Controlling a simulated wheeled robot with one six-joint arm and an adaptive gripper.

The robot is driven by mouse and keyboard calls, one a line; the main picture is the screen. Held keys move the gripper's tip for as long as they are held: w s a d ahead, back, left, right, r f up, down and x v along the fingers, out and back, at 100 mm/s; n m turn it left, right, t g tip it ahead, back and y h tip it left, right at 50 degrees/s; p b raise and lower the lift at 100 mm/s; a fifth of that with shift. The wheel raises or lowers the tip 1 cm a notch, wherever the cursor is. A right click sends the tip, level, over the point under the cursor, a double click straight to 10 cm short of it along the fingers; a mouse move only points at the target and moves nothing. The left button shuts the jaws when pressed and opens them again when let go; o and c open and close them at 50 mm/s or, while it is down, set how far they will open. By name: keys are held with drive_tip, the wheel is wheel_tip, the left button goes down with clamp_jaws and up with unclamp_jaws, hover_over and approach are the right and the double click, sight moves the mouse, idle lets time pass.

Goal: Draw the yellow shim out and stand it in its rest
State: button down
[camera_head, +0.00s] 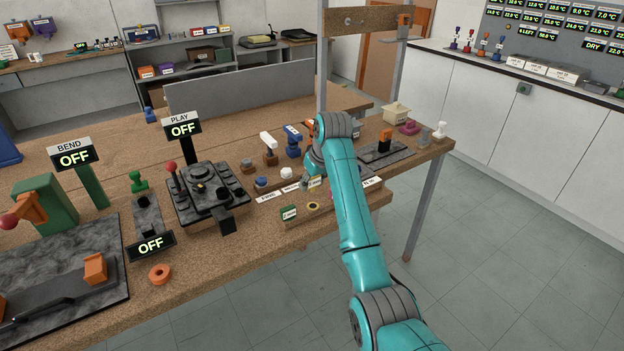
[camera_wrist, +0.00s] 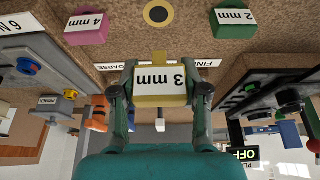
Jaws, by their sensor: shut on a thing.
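The yellow shim (camera_wrist: 160,88) is labelled "3 mm", which reads upside down in the wrist view. My gripper (camera_wrist: 161,91) is shut on it, one finger on each side. A narrower yellow part shows beyond the label; whether it still touches a slot I cannot tell. A round dark mark with a yellow ring (camera_wrist: 158,13) lies on the bench between the green 2 mm shim (camera_wrist: 233,17) and the magenta 4 mm shim (camera_wrist: 87,28). In the head view my gripper (camera_head: 314,181) is low over the bench's front edge, and my arm partly hides it.
A label strip (camera_head: 268,196) runs along the front ledge near my gripper. Blue, white and orange fittings (camera_head: 292,141) stand close behind it. The black PLAY device (camera_head: 205,190) is to the left, and a dark plate with an orange block (camera_head: 385,149) is to the right.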

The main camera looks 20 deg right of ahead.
sight(310, 203)
drive_tip(key=shift+f, duration=2.35)
drive_tip(key=shift+f, duration=0.95)
drive_tip(key=shift+r, duration=0.1)
drive_tip(key=shift+r, duration=0.55)
drive_tip(key=shift+f, duration=0.45)
idle(0.3)
drive_tip(key=shift+r, duration=0.45)
drive_tip(key=shift+f, duration=0.5)
idle(1.2)
drive_tip(key=shift+r, duration=0.5)
